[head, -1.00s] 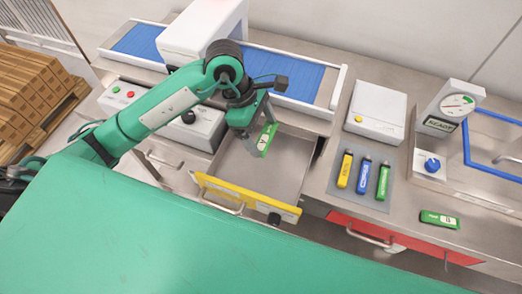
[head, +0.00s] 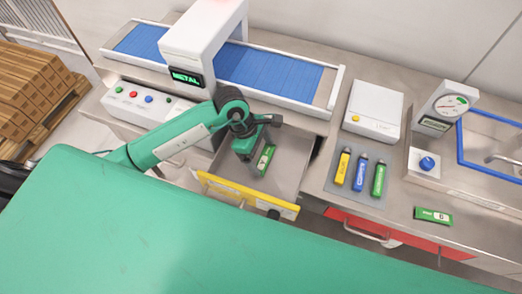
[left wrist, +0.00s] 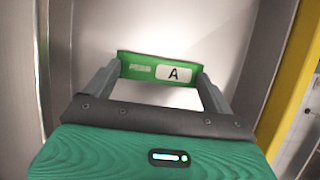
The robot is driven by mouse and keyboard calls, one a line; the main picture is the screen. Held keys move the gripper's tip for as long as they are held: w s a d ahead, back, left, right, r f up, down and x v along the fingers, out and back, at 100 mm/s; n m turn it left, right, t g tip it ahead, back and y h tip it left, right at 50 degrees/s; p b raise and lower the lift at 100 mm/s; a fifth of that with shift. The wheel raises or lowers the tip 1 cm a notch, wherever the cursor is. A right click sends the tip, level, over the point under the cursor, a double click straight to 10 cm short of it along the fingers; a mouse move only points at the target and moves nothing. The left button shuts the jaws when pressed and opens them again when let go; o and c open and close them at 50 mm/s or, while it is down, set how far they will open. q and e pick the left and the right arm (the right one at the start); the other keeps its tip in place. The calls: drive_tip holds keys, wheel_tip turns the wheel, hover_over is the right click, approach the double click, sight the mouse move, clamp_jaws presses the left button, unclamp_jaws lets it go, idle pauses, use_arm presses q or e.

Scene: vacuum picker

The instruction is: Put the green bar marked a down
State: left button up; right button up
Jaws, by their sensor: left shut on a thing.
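My left gripper (head: 256,160) is shut on the green bar marked A (head: 267,158) and holds it within the outline of the open drawer with the yellow front (head: 245,195). In the left wrist view the bar (left wrist: 140,69) sits between both fingers, its white label with a black A facing the camera. The grey drawer floor is behind it. I cannot tell whether the bar touches the floor. A second green bar, marked B (head: 433,216), lies on the counter at the right. My right gripper is not in view.
Yellow, blue and green tubes (head: 361,173) lie on a grey mat. A white scale (head: 374,108) and a dial gauge (head: 447,108) stand behind. A blue conveyor (head: 270,75) with a white arch reading METAL runs at the back. A red drawer (head: 400,238) is below the counter.

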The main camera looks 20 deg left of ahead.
use_arm(q)
drive_tip(key=shift+f, duration=0.15)
drive_tip(key=o, duration=0.9)
drive_tip(key=shift+c, duration=0.2)
drive_tip(key=shift+r, duration=0.2)
drive_tip(key=b+v, duration=0.3)
drive_tip(key=v, duration=0.9)
drive_tip(key=shift+a, duration=0.1)
